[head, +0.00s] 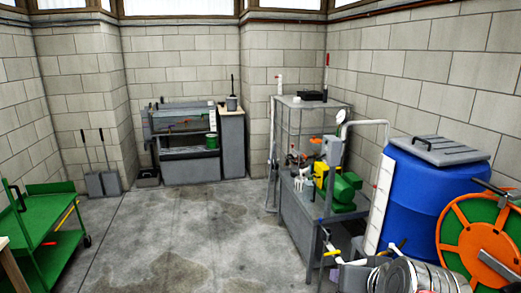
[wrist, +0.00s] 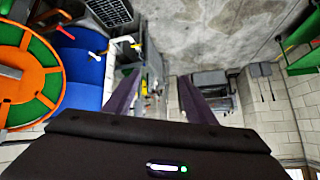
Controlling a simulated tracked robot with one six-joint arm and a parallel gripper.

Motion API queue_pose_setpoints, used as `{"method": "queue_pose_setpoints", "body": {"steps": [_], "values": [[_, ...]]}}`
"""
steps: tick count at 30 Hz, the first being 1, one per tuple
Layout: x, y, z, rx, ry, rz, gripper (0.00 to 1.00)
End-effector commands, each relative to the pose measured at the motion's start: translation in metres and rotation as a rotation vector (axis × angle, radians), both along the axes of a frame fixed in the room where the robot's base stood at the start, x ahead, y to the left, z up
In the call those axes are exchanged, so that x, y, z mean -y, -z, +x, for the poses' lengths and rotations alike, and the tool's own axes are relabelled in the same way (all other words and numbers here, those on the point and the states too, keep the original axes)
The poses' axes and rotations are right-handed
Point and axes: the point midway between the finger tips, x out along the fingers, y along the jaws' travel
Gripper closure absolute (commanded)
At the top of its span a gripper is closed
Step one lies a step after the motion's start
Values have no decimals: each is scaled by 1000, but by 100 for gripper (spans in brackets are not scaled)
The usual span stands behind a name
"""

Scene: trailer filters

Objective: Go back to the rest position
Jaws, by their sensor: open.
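My gripper (wrist: 160,78) shows in the wrist view, its two dark fingers spread apart with a clear gap between them. It is open and nothing is held between the fingers. The wrist view is turned upside down, with the room seen beyond the fingers. The fingers appear clear of everything around them. I cannot make out my gripper in the head view.
A green cart (head: 45,225) stands at the left. A grey bench (head: 188,165) is at the back. A grey workbench (head: 298,222) with a green-yellow machine, a blue barrel (head: 420,200) and an orange-green reel (head: 485,240) crowd the right. The concrete floor (head: 190,235) between is clear.

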Motion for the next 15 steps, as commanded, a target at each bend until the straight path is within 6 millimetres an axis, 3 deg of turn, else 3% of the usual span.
{"method": "queue_pose_setpoints", "body": {"steps": [3,9,15], "values": [[-24,11,-37,-105,-82,-29,50],[-38,27,-93,-264,-155,-90,50],[-39,32,-114,-324,-170,-118,50]]}}
